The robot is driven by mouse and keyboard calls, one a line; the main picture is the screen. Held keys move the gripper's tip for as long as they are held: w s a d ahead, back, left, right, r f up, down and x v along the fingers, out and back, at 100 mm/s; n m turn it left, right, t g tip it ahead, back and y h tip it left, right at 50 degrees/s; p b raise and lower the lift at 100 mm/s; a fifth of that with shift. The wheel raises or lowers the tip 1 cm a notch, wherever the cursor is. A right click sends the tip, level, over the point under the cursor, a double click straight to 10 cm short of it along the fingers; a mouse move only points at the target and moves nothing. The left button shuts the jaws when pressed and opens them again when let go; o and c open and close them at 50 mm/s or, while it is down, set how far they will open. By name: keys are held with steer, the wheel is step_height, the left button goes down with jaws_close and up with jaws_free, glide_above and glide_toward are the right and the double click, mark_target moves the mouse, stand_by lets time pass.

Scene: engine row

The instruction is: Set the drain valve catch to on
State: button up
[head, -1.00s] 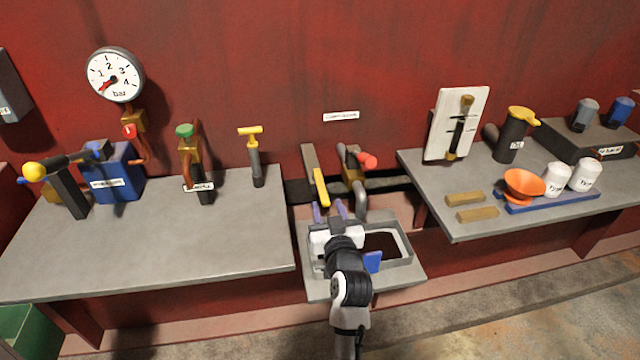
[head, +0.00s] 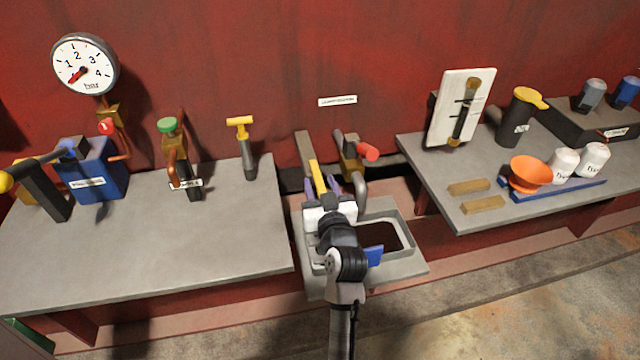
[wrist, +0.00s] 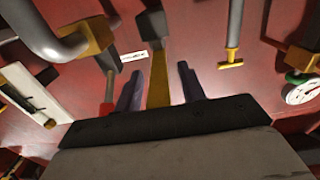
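A flat yellow lever (head: 316,176) hangs from a grey bracket (head: 303,150) on the wall, above the grey basin. Beside it on the right is a brass valve (head: 350,168) with a red handle (head: 367,151) and a grey outlet pipe. I cannot tell which of these is the drain valve catch. My gripper (head: 326,187) is open. In the wrist view the yellow lever (wrist: 158,85) shows between the two purple fingers (wrist: 160,68), with gaps on both sides. The lever's lower end is hidden by my gripper.
A grey basin (head: 410,262) with a blue piece (head: 374,254) lies below my gripper. Benches stand left (head: 120,255) and right (head: 425,180), and a yellow-topped handle (head: 241,122) stands on the left one. A small wall label (head: 337,101) is unreadable.

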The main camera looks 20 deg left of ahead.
steer(key=shift+c, duration=0.4)
jaws_close()
steer(key=shift+b, duration=0.3)
